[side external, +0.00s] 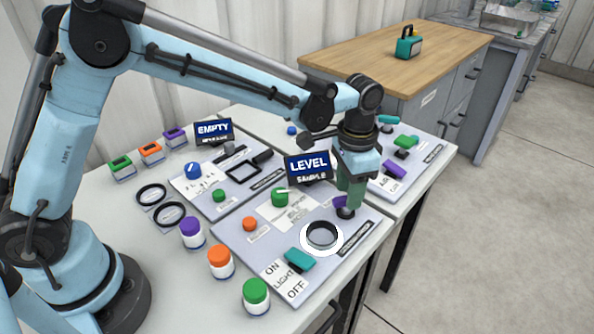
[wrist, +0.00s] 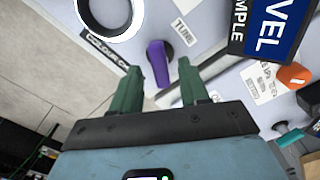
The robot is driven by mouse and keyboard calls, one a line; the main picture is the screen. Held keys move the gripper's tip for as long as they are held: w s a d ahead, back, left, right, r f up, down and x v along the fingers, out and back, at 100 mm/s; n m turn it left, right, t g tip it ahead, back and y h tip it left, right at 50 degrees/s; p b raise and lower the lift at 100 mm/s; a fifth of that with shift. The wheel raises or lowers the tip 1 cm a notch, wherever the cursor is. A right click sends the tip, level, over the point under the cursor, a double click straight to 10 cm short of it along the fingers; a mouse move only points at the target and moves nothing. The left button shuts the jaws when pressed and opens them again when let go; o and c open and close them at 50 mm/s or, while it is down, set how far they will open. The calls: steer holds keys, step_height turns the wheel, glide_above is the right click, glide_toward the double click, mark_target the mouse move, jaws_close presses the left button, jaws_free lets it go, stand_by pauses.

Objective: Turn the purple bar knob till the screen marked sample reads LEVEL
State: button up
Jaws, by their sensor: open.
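The purple bar knob (side external: 339,202) sits on its dark round base near the right of the front panel, partly hidden by my gripper. The wrist view shows the purple bar knob (wrist: 160,64) between and just beyond my fingertips, with a gap on each side. The screen marked sample (side external: 308,166) stands behind that panel and reads LEVEL; part of it shows in the wrist view (wrist: 270,32). My gripper (side external: 350,198) points down over the knob, its green fingers open and empty. I cannot tell whether the tips reach down around the knob.
The front panel also holds a green knob (side external: 280,197), a round ring dial (side external: 322,235) and a teal light switch (side external: 300,259). A second screen (side external: 213,131) reads EMPTY. Another purple knob (side external: 393,168) is on the right panel. Several lidded jars stand along the front panel's left edge.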

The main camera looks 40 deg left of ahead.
step_height(320, 180, up, 11)
stand_by(0.4)
steer(key=s+a+f+n+t, duration=0.2)
steer(key=s+a+n+t, duration=0.4)
steer(key=s+a, duration=0.9)
steer(key=shift+a+f+t, duration=0.15)
steer(key=shift+a+t, duration=0.45)
steer(key=shift+a, duration=0.15)
